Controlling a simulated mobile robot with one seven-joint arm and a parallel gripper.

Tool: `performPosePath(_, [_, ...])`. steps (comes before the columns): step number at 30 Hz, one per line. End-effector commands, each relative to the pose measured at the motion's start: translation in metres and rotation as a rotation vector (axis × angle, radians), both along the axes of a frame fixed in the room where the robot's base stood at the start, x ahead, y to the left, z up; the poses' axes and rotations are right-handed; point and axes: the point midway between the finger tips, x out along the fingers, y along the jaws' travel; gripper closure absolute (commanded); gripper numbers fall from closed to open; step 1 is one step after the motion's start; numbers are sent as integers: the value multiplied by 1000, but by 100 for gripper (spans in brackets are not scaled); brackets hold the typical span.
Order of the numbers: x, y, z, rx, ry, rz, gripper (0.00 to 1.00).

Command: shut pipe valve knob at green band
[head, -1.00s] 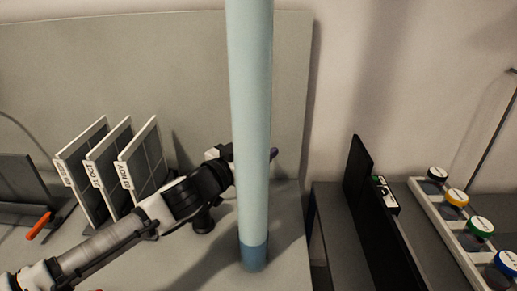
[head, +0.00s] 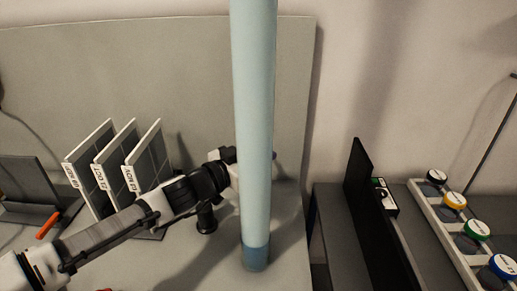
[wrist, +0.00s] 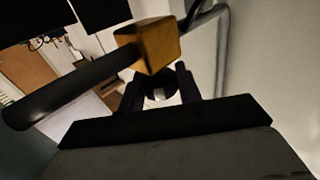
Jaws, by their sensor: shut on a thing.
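In the wrist view a brass-coloured valve block (wrist: 158,46) sits on the pipe, whose dark length (wrist: 72,94) runs to the lower left. My gripper (wrist: 160,88) is just below the block, its two dark fingers shut on a small round knob (wrist: 158,94), which is mostly in shadow. No green band shows on the valve in this view. In the head view a pale blue post (head: 255,120) stands in front and hides my gripper and the valve.
A black upright board (head: 372,215) and a rack of jars with coloured lids (head: 465,245) stand to the right. A grey board backs the bench.

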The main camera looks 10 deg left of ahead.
Motion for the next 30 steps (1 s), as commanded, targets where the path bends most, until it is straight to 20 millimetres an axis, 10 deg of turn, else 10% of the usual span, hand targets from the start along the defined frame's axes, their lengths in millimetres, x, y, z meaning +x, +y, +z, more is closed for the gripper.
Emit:
performPosePath(8, [0,0,1,-1,-3,-3,89])
performPosePath(9, [0,0,1,-1,-3,-3,61])
performPosePath(13, [0,0,0,-1,-2,-3,45])
performPosePath(30, [5,-5,0,-1,-2,-5,45])
